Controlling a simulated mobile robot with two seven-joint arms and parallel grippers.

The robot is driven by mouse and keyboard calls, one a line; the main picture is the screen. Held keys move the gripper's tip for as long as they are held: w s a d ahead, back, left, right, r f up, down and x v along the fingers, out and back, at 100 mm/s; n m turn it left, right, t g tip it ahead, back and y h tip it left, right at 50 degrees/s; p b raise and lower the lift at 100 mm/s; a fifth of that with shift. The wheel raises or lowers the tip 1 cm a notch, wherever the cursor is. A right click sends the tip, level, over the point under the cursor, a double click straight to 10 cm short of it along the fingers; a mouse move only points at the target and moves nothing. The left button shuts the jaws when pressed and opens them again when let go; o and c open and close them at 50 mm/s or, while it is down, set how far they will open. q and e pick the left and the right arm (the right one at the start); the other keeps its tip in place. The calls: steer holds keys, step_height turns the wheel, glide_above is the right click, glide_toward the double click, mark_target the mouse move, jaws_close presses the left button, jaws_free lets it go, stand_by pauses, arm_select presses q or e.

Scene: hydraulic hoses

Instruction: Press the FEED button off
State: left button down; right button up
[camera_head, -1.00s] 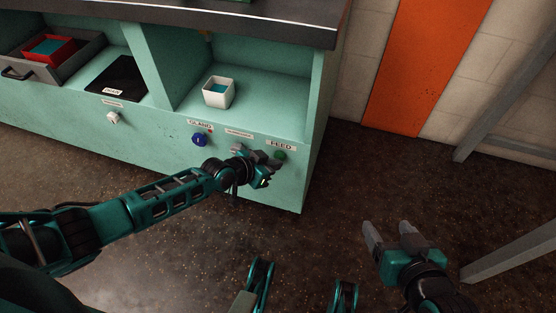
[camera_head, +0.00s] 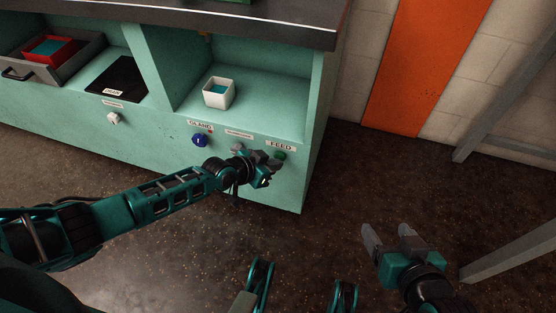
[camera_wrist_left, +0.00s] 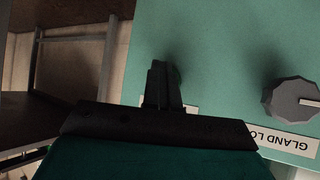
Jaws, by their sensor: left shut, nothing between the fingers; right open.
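The green FEED button (camera_head: 280,154) is on the front panel near the cabinet's right corner, under the FEED label (camera_head: 281,146). My left gripper (camera_head: 274,161) is shut and empty, its fingertips at the lower edge of the button in the head view. In the left wrist view its closed fingers (camera_wrist_left: 163,84) point at the green panel and the button is hidden. I cannot tell whether they touch it. My right gripper (camera_head: 387,240) is open and empty over the floor at the right.
A blue knob (camera_head: 200,140) and a white knob (camera_head: 114,118) are on the same panel. A grey knob (camera_wrist_left: 292,99) is beside the gripper in the left wrist view. A white box (camera_head: 219,93) stands on the shelf above. Open floor (camera_head: 340,200) lies right of the cabinet.

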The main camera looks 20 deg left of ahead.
arm_select(q)
steer(key=shift+w+a+r, duration=0.15)
steer(key=shift+w+r, duration=0.35)
steer(key=s+p, duration=0.4)
steer(key=s, duration=0.2)
steer(key=shift+s+f, duration=0.25)
